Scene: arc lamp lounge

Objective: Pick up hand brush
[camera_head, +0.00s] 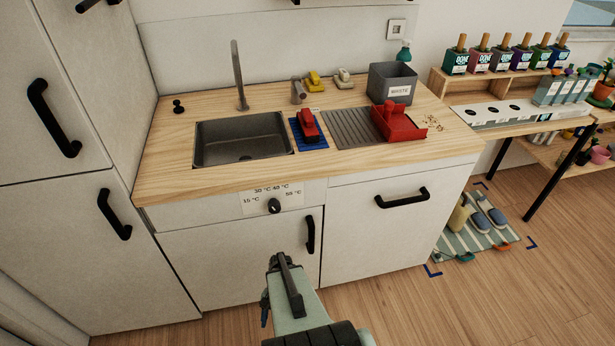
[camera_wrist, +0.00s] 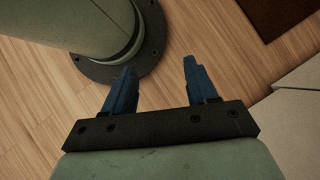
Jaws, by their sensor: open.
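A red hand brush (camera_head: 307,122), as it appears, lies on a small blue mat (camera_head: 317,142) on the wooden counter, just right of the sink. Its bristles are hard to make out at this size. My gripper (camera_wrist: 156,74) is open and empty in the wrist view, its two blue fingers apart over the wood floor. In the head view my arm is low in front of the cabinet doors, well below and in front of the brush. The brush is not in the wrist view.
A red dustpan (camera_head: 398,124) lies right of the ribbed drainer (camera_head: 350,128), with crumbs (camera_head: 434,122) beside it. A grey waste bin (camera_head: 391,84) stands behind. The sink (camera_head: 240,139) and tall faucet (camera_head: 239,76) are left. Yellow (camera_head: 314,80) and beige (camera_head: 343,78) items sit at the back.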

